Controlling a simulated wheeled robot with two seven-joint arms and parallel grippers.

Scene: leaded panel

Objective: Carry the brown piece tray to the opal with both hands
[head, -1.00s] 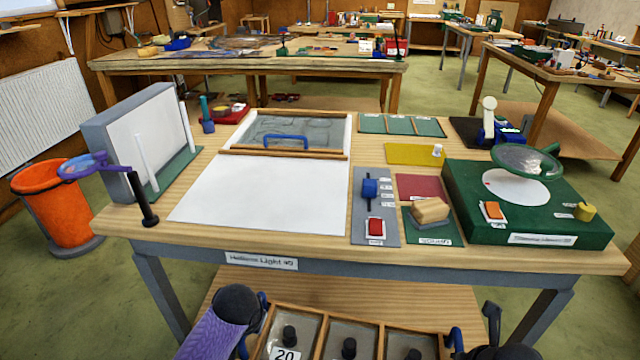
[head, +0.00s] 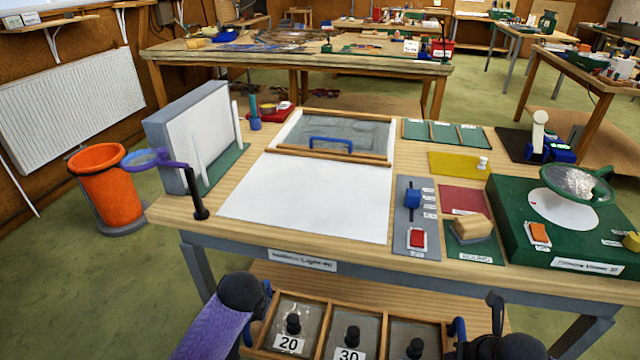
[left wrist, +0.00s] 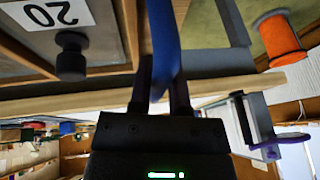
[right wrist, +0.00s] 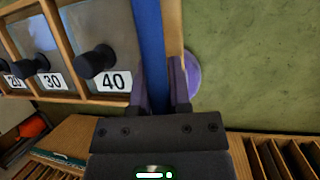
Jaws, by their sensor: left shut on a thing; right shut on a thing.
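The brown piece tray (head: 311,299) is a wooden frame with compartments, held low in front of the table. Its compartments hold grey panes with black knobs, labelled 20 (head: 289,344), 30 (head: 349,354) and, in the right wrist view, 40 (right wrist: 115,80). My left gripper (head: 264,290) is shut on the blue handle (left wrist: 163,40) at the tray's left end. My right gripper (head: 458,330) is shut on the blue handle (right wrist: 150,40) at its right end. The tray's near part is cut off in the head view. I cannot tell which thing is the opal.
The table (head: 255,235) ahead carries a white board (head: 310,200), a green box (head: 560,225) at right and an upright grey panel (head: 190,135) at left. A black post with a purple-rimmed lens (head: 145,158) stands at its front left corner. An orange bin (head: 107,185) stands on the left floor.

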